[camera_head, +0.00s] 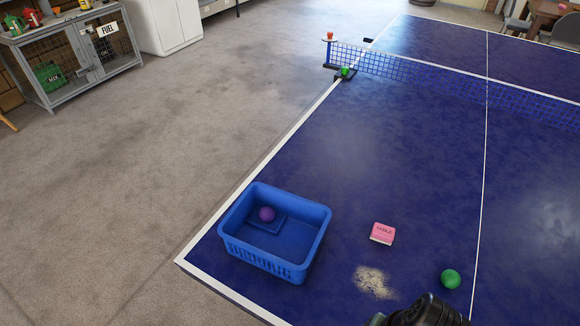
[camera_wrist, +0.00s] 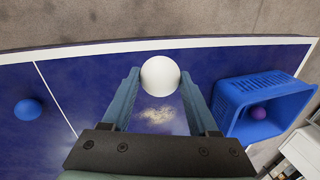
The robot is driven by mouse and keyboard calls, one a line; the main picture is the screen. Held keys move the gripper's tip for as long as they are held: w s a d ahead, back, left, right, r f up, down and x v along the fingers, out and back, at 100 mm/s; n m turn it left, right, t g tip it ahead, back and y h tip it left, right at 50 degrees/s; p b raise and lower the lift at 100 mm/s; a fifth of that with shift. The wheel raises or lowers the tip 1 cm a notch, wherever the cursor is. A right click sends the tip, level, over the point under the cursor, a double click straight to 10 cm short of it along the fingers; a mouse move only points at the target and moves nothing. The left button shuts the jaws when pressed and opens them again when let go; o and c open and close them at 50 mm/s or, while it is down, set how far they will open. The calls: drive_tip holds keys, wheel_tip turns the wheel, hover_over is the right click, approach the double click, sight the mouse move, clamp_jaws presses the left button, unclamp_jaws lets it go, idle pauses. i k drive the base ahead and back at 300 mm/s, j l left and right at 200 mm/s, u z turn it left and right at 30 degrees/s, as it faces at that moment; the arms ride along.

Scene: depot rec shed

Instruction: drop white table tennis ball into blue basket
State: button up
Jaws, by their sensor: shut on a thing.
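The white table tennis ball (camera_wrist: 160,78) sits between the two fingertips of my gripper (camera_wrist: 159,84) in the wrist view, and the gripper is shut on it. The ball is hidden in the head view, where only a dark part of my arm shows at the bottom edge. The blue basket (camera_head: 235,248) stands upright on the near left corner of the blue table, left of my arm. In the wrist view the basket (camera_wrist: 230,115) is to the right of the held ball, apart from it. A purple ball (camera_head: 267,214) lies inside the basket.
A pink box (camera_head: 382,233) and a green ball (camera_head: 450,279) lie on the table (camera_head: 380,150) right of the basket. A pale powdery patch (camera_head: 374,282) marks the surface. A blue ball (camera_wrist: 28,109) lies far left in the wrist view. The net (camera_head: 430,78) crosses behind.

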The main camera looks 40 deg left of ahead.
sight(284, 255)
drive_tip(key=u, duration=1.45)
drive_tip(key=l+u, duration=0.35)
drive_tip(key=l, duration=0.35)
drive_tip(key=k+l+u, duration=0.1)
drive_tip(key=l+u, duration=0.3)
drive_tip(key=l, duration=0.3)
drive_tip(key=k+l, duration=0.1)
drive_tip(key=l, duration=0.45)
